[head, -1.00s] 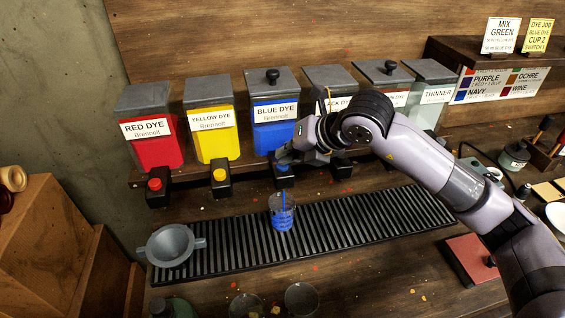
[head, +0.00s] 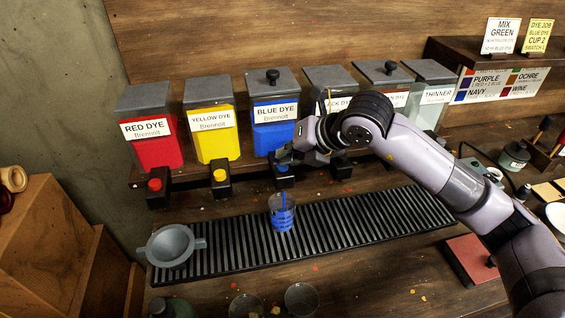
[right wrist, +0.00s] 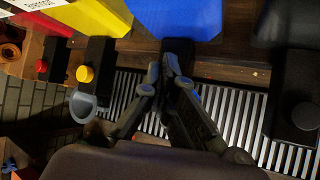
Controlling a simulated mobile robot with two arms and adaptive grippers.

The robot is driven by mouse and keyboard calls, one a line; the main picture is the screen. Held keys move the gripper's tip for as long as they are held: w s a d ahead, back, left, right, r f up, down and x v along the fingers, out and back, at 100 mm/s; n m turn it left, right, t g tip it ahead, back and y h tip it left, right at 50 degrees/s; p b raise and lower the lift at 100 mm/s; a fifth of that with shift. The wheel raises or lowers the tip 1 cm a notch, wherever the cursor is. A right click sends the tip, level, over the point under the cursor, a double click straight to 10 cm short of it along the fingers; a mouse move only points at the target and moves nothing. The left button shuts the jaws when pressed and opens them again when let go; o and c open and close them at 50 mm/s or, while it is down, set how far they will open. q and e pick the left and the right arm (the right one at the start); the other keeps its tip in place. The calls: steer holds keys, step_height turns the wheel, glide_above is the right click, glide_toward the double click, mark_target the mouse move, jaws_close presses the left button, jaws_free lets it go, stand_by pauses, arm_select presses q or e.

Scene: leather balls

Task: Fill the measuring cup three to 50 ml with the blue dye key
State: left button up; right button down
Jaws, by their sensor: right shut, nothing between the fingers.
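The blue dye dispenser (head: 275,125) stands third from the left, with its black tap and blue key (head: 282,168) below. My right gripper (head: 286,157) is shut and empty at that key; whether it touches the key is hard to tell. In the right wrist view the fingertips (right wrist: 168,68) are together in front of the black tap under the blue tank (right wrist: 180,15). A clear cup (head: 283,212) stands upright on the slatted drip grate (head: 350,218) below the tap, with blue dye in it. A thin blue streak shows in its upper part. Its markings are unreadable. My left gripper is out of view.
Red (head: 152,145), yellow (head: 212,135), black and thinner dispensers stand alongside. A grey funnel-like vessel (head: 171,246) sits at the grate's left end. Two clear cups (head: 301,298) stand at the front edge. A red pad (head: 472,262) lies at right.

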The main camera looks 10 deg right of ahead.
stand_by(0.3)
steer(key=shift+r+p, duration=0.4)
steer(key=shift+r, duration=0.55)
steer(key=shift+r, duration=0.1)
step_height(320, 180, up, 5)
steer(key=p, duration=0.2)
steer(key=shift+p, duration=0.3)
stand_by(1.9)
